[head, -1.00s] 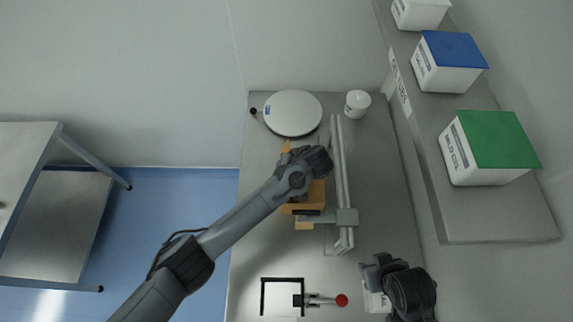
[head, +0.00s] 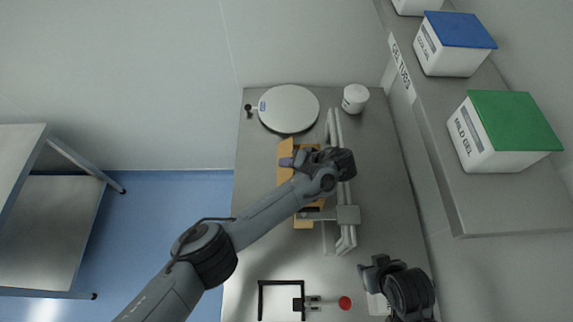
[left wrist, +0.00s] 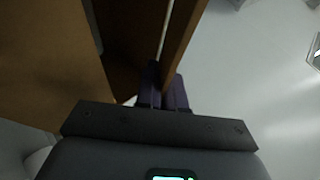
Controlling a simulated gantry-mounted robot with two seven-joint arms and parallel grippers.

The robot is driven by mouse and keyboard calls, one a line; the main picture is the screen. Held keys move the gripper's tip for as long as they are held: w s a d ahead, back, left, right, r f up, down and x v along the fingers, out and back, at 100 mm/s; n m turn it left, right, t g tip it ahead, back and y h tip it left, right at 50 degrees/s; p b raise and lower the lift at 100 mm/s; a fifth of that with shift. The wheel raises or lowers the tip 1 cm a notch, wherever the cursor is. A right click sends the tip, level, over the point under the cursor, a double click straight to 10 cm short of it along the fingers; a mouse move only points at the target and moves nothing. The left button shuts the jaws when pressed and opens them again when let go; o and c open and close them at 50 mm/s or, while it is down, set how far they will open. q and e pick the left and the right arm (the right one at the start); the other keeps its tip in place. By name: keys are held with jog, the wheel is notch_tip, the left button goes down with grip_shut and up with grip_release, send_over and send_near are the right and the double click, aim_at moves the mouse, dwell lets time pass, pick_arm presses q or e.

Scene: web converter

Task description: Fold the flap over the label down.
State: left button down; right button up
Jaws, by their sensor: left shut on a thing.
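An orange-brown cardboard carton (head: 303,222) stands on the steel bench beside a grey rail fixture, mostly covered by my left arm. One flap (head: 285,151) sticks out on its left side. My left gripper (head: 287,162), with purple fingertips, is at this flap and shut on it. In the left wrist view the gripper (left wrist: 165,88) reaches the edge of a brown cardboard panel (left wrist: 184,38), with the carton's dark inside to the left. No label on the carton can be made out. My right gripper (head: 374,268) is near the bench's front right; its jaws are unclear.
The grey rail fixture (head: 345,240) runs along the carton's right side. A round white plate (head: 289,108) and a white tub (head: 355,98) stand at the back. A black frame and a red-knobbed clamp (head: 344,303) are in front. A shelf with boxes (head: 512,205) is right.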

pick_arm(q)
jog(key=c, duration=1.3)
grip_release()
jog(key=v, duration=1)
jog(key=shift+s+d+r, duration=0.15)
jog(key=shift+d+r, duration=0.05)
jog(key=shift+r, duration=0.1)
